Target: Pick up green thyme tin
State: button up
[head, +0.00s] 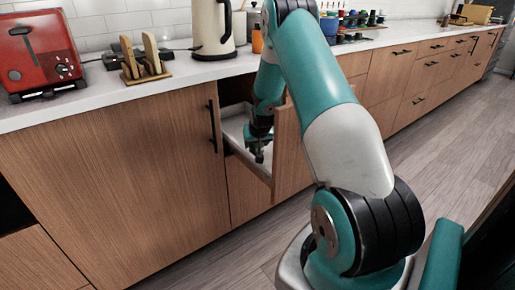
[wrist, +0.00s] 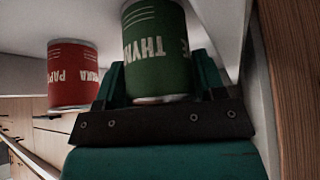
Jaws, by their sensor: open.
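The green thyme tin (wrist: 155,50) shows in the wrist view, its lettering upside down. It stands between the two teal fingers of my gripper (wrist: 160,82), which are open on either side of it. I cannot tell whether either finger touches it. In the head view my gripper (head: 259,150) reaches down into an open drawer (head: 235,132). The thyme tin cannot be made out there.
A red paprika tin (wrist: 72,78) is just left of my gripper in the wrist view. The drawer's wooden front (head: 288,155) stands close to my gripper. A kettle (head: 213,28), a toast rack (head: 145,68) and a red toaster (head: 40,55) are on the counter.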

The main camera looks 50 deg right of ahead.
jog(key=shift+c, duration=0.4)
jog(key=c, duration=0.5)
jog(key=shift+r, duration=0.1)
